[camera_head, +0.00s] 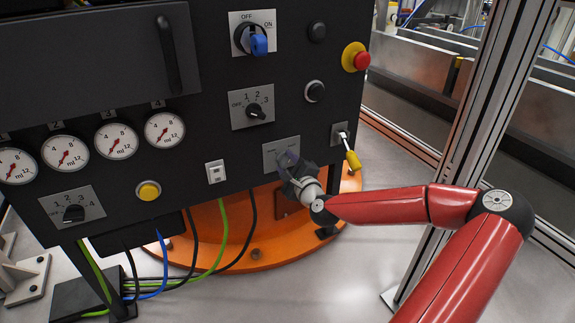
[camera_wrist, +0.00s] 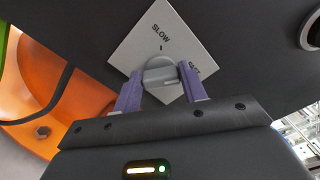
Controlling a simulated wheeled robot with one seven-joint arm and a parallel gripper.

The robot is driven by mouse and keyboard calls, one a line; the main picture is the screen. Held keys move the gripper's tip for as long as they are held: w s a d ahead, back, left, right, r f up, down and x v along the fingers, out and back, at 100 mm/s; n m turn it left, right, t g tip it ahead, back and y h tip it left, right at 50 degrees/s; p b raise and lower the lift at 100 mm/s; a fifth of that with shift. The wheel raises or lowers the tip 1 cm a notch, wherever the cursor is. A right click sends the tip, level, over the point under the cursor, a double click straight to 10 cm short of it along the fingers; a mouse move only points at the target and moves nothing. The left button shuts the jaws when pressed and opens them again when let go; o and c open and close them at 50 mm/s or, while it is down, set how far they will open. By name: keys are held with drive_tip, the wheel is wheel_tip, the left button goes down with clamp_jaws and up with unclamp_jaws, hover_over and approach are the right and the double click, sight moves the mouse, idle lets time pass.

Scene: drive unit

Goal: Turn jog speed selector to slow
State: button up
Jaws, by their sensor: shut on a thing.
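The jog speed selector is a round grey knob (camera_wrist: 160,74) on a light square plate (camera_wrist: 150,40), which looks turned like a diamond in the wrist view. The plate reads SLOW at the top, with a small mark below it, and FAST at the right. The knob's ridge lies roughly across the picture, with its right end towards FAST; its exact pointer is hard to tell. My gripper (camera_wrist: 161,86) is shut on the knob, a purple finger on each side. In the head view my gripper (camera_head: 288,163) covers the knob and part of the plate (camera_head: 271,152).
A selector marked 1, 2, 3 (camera_head: 254,111) sits above on the black panel. A yellow-handled switch (camera_head: 351,158) is close to the right, near my arm. A red emergency button (camera_head: 361,61) is higher up. Cables (camera_head: 222,240) hang below, before an orange base (camera_head: 266,245).

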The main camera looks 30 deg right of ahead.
drive_tip(key=n, duration=0.4)
drive_tip(key=shift+f+n, duration=0.15)
drive_tip(key=shift+n, duration=0.15)
drive_tip(key=n, duration=0.3)
drive_tip(key=shift+a+f+n+b, duration=0.1)
drive_tip(key=shift+n+b, duration=0.25)
drive_tip(key=shift+n, duration=0.05)
drive_tip(key=n+b, duration=0.1)
drive_tip(key=n, duration=0.3)
drive_tip(key=shift+f, duration=0.15)
drive_tip(key=shift+n+b, duration=0.55)
drive_tip(key=shift+n, duration=0.85)
drive_tip(key=o, duration=1)
drive_tip(key=shift+s, duration=0.1)
